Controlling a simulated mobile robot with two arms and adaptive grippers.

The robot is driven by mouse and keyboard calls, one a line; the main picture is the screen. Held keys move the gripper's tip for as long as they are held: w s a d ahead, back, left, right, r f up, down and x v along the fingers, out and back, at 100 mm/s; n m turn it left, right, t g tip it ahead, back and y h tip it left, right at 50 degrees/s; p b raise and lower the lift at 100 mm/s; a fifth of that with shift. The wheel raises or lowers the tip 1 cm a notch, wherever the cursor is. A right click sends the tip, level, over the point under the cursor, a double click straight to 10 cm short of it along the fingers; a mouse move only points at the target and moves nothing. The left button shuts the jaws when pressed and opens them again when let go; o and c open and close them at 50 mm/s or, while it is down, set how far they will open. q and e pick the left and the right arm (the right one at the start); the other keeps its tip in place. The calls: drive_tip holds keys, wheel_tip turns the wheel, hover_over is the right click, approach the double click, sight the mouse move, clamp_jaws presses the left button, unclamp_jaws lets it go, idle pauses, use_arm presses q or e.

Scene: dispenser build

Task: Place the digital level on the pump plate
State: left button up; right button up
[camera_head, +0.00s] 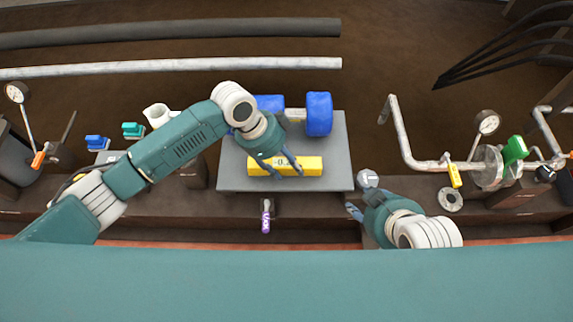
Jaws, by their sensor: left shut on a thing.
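The digital level (310,167) is a yellow bar with a small display, lying level across the front part of the grey pump plate (230,178). My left gripper (286,171) reaches down over it from behind and is shut on it around the middle. I cannot tell whether the level touches the plate or is held just above it. The blue pump (319,114) sits on the back of the plate. My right gripper (352,210) is low at the plate's front right, away from the level; its fingers are partly hidden.
A purple-labelled tube (265,218) lies in front of the plate. A small grey fitting (368,179) is beside its right edge. Pipework with a gauge (487,123) and green valve handle (515,149) stands at right. Blue (97,143) and teal (133,130) parts sit at left.

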sight(287, 165)
idle(0.3)
use_arm(q)
drive_tip(key=o, duration=1.3)
drive_tip(key=shift+f, duration=0.1)
drive_tip(key=shift+o, duration=0.2)
drive_tip(key=shift+r, duration=0.2)
drive_tip(key=shift+a+r, duration=0.1)
drive_tip(key=shift+r, duration=0.1)
drive_tip(key=p+v, duration=0.1)
drive_tip(key=v, duration=0.2)
drive_tip(key=p+v, duration=0.2)
drive_tip(key=v, duration=0.5)
drive_tip(key=shift+a, duration=0.1)
drive_tip(key=shift+a+r, duration=0.25)
drive_tip(key=shift+r, duration=0.4)
use_arm(e)
drive_tip(key=s+d+g, duration=0.2)
drive_tip(key=s+g, duration=0.1)
drive_tip(key=s, duration=0.3)
drive_tip(key=shift+s+f+h, duration=0.35)
drive_tip(key=shift+f+h, duration=0.05)
drive_tip(key=shift+f, duration=0.05)
